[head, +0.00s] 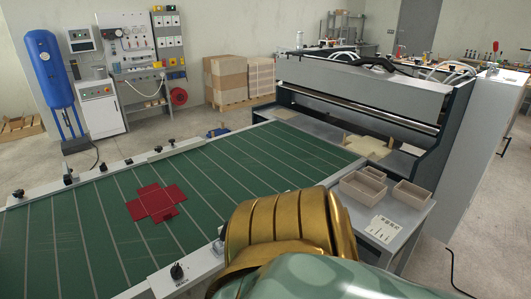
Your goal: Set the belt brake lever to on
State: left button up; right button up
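The green belt (85,245) runs across the left and middle of the head view, with pale lines across it. A black knob or lever (177,272) stands on the near rail at the bottom. I cannot tell whether it is the belt brake lever, and its setting is too small to read. Neither of my grippers shows in the head view.
A flat red box blank (153,202) lies unfolded on the belt. Several black fittings line the far rail (130,161). Open trays (363,187) and a printed card (383,228) lie on a grey side table (408,222). The machine's roller housing (350,85) stands behind.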

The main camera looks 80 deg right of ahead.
aim_at(225, 234)
jog(key=k+l+z, duration=0.3)
jog(key=l+z, duration=0.3)
jog(key=k+l+z, duration=0.25)
jog(key=k+l, duration=0.1)
jog(key=l, duration=0.4)
jog(key=k+l+z, duration=0.1)
jog(key=l, duration=0.4)
